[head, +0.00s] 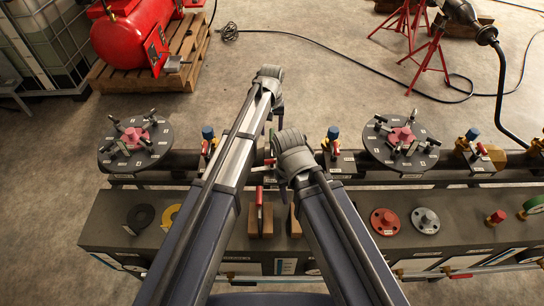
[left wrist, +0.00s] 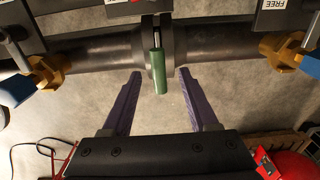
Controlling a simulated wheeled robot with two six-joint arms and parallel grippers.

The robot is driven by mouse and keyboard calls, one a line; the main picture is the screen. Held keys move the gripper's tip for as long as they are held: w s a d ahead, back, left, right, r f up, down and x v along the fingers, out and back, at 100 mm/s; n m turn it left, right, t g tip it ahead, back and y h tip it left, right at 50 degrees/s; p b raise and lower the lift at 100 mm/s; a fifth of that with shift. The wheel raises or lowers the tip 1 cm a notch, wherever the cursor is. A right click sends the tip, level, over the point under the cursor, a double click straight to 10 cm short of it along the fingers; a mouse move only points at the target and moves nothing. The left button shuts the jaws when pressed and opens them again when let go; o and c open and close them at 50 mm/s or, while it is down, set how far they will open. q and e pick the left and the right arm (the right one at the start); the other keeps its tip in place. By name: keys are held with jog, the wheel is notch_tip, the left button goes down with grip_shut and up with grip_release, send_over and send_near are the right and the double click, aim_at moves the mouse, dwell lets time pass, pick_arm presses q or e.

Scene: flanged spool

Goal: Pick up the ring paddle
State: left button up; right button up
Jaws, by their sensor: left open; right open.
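A green handle (left wrist: 160,72) stands out from the joint between two dark pipe flanges (left wrist: 157,40) in the left wrist view; I take it to be the ring paddle's handle. Its plate is mostly hidden between the flanges. In the head view a sliver of this green handle (head: 272,140) shows between my arms. My left gripper (head: 272,118) is open; in the left wrist view its two purple fingers (left wrist: 160,78) stand one on each side of the handle, with gaps. My right gripper (head: 293,158) is low in the middle; its fingertips are hidden.
A red-handled piece (head: 260,195) stands by a wooden block (head: 262,222) on the bench (head: 105,222). Valve handles line the pipe (head: 345,165).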

aim_at(272, 134)
pick_arm(q)
jog(key=shift+w+d+f+b, duration=0.1)
jog(key=shift+f+b, duration=1.25)
jog(key=shift+f, duration=0.1)
jog(key=shift+w+f+b, duration=0.1)
jog(key=shift+f+b, duration=1.2)
jog(key=shift+f, duration=0.15)
jog(key=shift+r, duration=0.1)
grip_shut()
